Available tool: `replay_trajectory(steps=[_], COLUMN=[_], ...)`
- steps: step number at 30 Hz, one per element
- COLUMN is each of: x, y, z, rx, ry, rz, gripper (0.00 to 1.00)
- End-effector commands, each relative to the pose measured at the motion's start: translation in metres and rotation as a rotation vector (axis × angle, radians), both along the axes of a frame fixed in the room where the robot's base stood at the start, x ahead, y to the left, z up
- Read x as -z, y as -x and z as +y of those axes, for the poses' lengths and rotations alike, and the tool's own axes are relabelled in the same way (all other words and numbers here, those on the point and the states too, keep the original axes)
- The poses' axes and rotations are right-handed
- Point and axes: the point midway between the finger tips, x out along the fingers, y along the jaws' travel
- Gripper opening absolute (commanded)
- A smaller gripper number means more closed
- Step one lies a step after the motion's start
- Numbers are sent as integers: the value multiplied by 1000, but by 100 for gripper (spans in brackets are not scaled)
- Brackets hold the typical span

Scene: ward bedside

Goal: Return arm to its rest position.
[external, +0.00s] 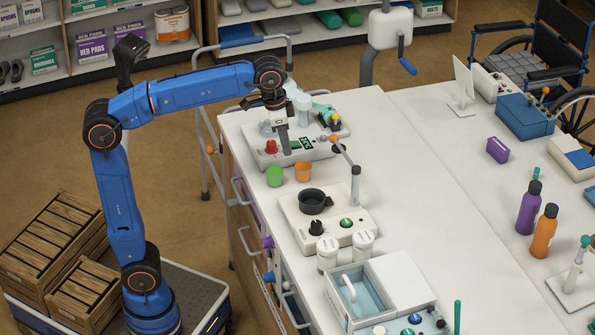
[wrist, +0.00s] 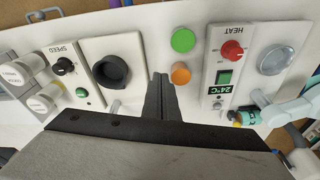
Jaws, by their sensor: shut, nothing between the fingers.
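My gripper (external: 284,140) hangs from the blue arm, pointing down over the near edge of a white device with a red knob and a small green display (external: 302,142). Its fingers are shut with nothing between them. In the wrist view the closed fingers (wrist: 161,85) point between the device marked HEAT (wrist: 217,115) and the device marked SPEED (wrist: 72,48). The arm is stretched out from its base over the counter, with its elbow raised. I cannot tell exactly how high the fingertips are above the surface.
A device with a black bowl (external: 313,201) is nearer. A grey walker frame (external: 205,150) stands behind the arm. Wooden crates (external: 60,235) sit beside my base. The counter's middle (external: 400,170) is clear.

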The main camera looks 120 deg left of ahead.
Motion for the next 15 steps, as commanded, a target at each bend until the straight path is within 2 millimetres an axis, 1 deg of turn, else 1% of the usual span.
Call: replay_trajectory(steps=[1,6,8,9,11,12,14,15], x=[8,41,55,64,79,89,105,116], y=[4,22,30,36,46,53,65,73], z=[-23,-88,-109,-123,-143,-155,-173,-185], rx=[32,123,154,176,208,230,262,284], ry=[-5,-24,-30,-32,-38,-39,-44,-45], rz=[-9,-45,-58,-65,-79,-87,-101,-110], gripper=[0,0,0,0,0,0,0,0])
